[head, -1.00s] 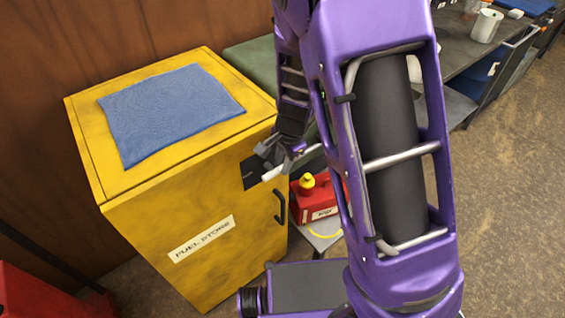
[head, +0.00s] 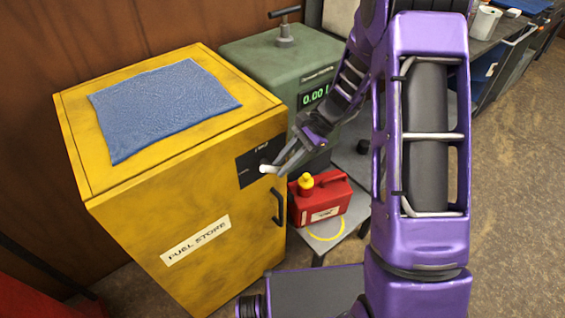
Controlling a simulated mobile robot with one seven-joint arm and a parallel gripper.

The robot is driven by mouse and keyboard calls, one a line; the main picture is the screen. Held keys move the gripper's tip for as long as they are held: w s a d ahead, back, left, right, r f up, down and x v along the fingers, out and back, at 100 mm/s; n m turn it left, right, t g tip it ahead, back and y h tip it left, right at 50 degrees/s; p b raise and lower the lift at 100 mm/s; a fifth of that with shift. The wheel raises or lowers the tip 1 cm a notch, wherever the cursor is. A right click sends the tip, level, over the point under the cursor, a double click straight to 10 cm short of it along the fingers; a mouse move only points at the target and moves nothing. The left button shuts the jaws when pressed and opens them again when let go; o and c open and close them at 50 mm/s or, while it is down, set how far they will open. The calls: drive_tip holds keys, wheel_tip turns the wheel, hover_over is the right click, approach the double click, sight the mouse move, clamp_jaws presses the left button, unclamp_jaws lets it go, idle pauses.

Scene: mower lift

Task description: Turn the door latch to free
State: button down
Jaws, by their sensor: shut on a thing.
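The yellow fuel store cabinet (head: 160,232) stands at the left with its door shut. A black plate (head: 249,172) with small white lettering sits at the door's upper right. The pale door latch (head: 267,168) sticks out from this plate, its inner end partly hard to make out. My gripper (head: 279,165) is shut on the latch, reaching in from the right. The exact latch angle is too small to read. A black door handle (head: 280,206) is below it.
A red fuel can (head: 322,203) with a yellow cap stands on a low grey stand (head: 330,236) right of the cabinet. A green dispenser (head: 262,58) with a display is behind. A blue cloth (head: 160,108) lies on the cabinet top. Open floor is at the right.

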drive_tip(key=g+y, duration=0.1)
drive_tip(key=f+g+y, duration=0.1)
drive_tip(key=y, duration=0.2)
drive_tip(key=shift+a+f+m+g+y, duration=0.1)
drive_tip(key=shift+f+m+g+y, duration=0.3)
drive_tip(key=shift+s+a+f+m+g+y+b, duration=0.2)
drive_tip(key=shift+g+y+b, duration=0.25)
drive_tip(key=shift+y, duration=0.5)
drive_tip(key=shift+s+a+f+m+g+y+b, duration=0.15)
drive_tip(key=shift+g+y+b, duration=0.25)
drive_tip(key=shift+y, duration=0.55)
drive_tip(key=c, duration=0.8)
unclamp_jaws()
drive_tip(key=shift+o, duration=0.2)
drive_tip(key=v, duration=1.7)
drive_tip(key=shift+d+f, duration=0.15)
drive_tip(key=shift+d, duration=0.05)
drive_tip(key=shift+w+a, duration=0.1)
drive_tip(key=shift+w, duration=0.1)
